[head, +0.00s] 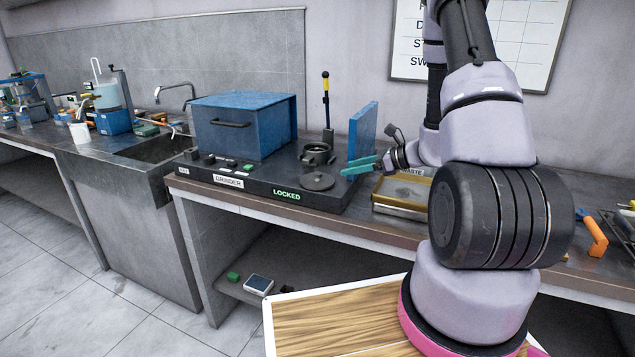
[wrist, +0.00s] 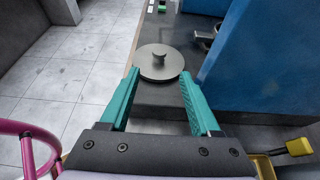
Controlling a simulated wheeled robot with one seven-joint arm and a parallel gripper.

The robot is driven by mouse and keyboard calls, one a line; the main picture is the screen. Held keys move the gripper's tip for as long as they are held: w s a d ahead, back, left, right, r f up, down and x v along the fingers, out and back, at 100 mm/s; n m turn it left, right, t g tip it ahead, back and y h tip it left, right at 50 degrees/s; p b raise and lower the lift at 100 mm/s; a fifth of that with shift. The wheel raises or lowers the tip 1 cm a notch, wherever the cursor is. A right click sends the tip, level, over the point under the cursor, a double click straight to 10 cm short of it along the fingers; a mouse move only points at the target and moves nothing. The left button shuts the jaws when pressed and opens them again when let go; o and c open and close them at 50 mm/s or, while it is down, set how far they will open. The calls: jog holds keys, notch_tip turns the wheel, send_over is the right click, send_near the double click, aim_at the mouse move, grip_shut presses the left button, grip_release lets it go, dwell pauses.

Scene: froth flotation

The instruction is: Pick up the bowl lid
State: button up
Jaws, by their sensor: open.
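The bowl lid (head: 318,181) is a dark grey disc with a small central knob. It lies flat on the front of the black grinder base (head: 258,187), near the "LOCKED" sign. It also shows in the wrist view (wrist: 159,64), beyond the fingertips and between their lines. My gripper (head: 360,165) has teal fingers and is to the right of the lid, apart from it. In the wrist view, my gripper (wrist: 158,82) is open with nothing between its fingers. The grinder bowl (head: 316,153) stands behind the lid, with a yellow-tipped lever beside it.
A blue box with a handle (head: 240,125) stands left of the bowl. An upright blue panel (head: 363,130) rises close behind my gripper. A yellow-rimmed tray (head: 400,211) lies to the right on the bench. The sink (head: 155,150) is at the left.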

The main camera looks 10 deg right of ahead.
aim_at(318, 174)
jog(key=x, duration=0.5)
jog(key=shift+f, duration=0.1)
jog(key=x, duration=0.5)
jog(key=shift+w+a, duration=0.15)
jog(key=shift+a, duration=0.15)
grip_shut()
